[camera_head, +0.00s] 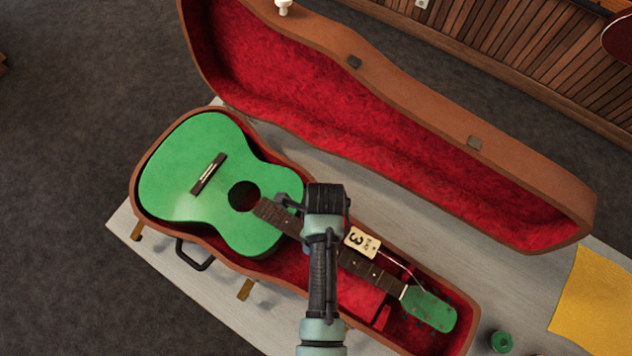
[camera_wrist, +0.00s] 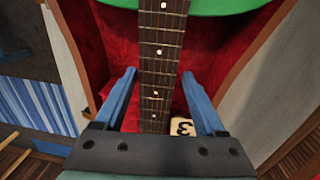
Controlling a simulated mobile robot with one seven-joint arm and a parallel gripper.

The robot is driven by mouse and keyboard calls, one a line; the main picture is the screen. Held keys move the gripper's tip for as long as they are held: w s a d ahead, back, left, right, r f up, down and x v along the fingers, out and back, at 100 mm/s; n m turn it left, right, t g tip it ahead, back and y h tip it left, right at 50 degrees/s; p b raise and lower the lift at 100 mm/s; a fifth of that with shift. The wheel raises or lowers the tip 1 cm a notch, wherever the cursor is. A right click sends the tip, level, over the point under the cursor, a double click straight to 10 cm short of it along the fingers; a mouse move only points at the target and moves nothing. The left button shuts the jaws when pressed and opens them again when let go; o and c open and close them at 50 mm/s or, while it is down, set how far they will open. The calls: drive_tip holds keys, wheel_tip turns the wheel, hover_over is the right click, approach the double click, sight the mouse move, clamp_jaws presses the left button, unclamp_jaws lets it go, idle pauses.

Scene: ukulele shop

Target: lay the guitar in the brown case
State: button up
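The green guitar (camera_head: 215,180) lies face up in the open brown case (camera_head: 135,190), its body in the wide left end and its headstock (camera_head: 430,309) in the narrow right end. A tag marked 3 (camera_head: 362,242) hangs on a string by the headstock. My gripper (camera_head: 287,204) is over the neck near the body and hides part of it. In the wrist view, my gripper (camera_wrist: 158,74) has its two blue fingers spread on either side of the fretted neck (camera_wrist: 158,55), with small gaps beside it. The gripper looks open and holds nothing.
The case's raised lid (camera_head: 400,100) with red lining stands open behind. The case rests on a pale table (camera_head: 215,300). A green round item (camera_head: 502,342) and a yellow cloth (camera_head: 597,305) lie at the right. A slatted wood counter (camera_head: 530,50) is at the back.

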drive_tip(key=shift+o, duration=0.9)
drive_tip(key=shift+s+f, duration=0.15)
wheel_tip(320, 180, up, 13)
drive_tip(key=w, duration=0.1)
drive_tip(key=shift+d+b, duration=0.4)
